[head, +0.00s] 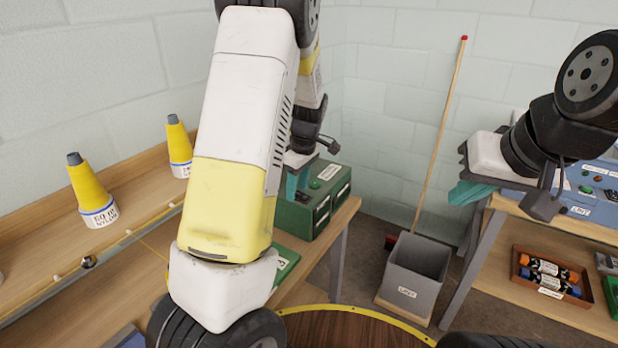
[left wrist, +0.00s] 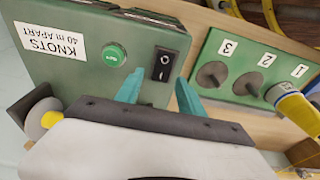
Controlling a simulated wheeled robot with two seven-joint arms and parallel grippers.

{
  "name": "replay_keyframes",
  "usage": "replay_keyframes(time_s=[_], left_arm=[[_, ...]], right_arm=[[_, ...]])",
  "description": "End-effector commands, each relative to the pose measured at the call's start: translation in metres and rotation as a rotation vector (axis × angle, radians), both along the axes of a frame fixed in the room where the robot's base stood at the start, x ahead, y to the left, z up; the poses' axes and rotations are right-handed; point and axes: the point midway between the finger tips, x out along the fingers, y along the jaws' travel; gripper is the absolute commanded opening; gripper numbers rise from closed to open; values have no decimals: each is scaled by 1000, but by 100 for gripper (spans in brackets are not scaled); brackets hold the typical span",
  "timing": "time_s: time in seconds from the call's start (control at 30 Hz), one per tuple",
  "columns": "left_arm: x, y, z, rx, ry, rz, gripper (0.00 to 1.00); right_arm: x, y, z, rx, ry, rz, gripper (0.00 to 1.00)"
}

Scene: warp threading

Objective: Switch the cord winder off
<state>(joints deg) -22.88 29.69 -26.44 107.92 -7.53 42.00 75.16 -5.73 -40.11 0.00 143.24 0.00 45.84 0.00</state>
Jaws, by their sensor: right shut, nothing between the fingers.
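A green box (head: 310,205) stands on the wooden bench left of centre. I cannot tell which side of the switch is pressed, nor whether this box is the cord winder. My left gripper (left wrist: 160,92) is open, its teal fingers apart near the switch. Contact cannot be judged. In the head view it (head: 297,186) is partly hidden by my arm. My right gripper (head: 466,194) is shut and empty, in front of the blue machine (head: 590,190).
A green panel (left wrist: 245,72) numbered 1 to 3 lies beside the box, with a yellow cone (left wrist: 298,112) near it. Two yellow cones (head: 93,192) stand on the left shelf. A grey bin (head: 415,268) stands on the floor. An orange tray (head: 550,276) sits at right.

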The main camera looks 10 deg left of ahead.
Motion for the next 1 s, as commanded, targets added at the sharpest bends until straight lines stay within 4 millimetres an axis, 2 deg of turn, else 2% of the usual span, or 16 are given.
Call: replay_keyframes(time_s=[0.27, 0.7, 1.0], left_arm=[[0, -1, 4, 0, -1, 0, 45], [-3, -10, 68, -1, -2, 0, 45], [-4, -12, 77, 0, 1, 0, 45]], right_arm=[[0, 0, 0, 0, 0, 0, 0], [0, 0, 0, 0, 0, 0, 0], [0, 0, 0, 0, 0, 0, 0]])
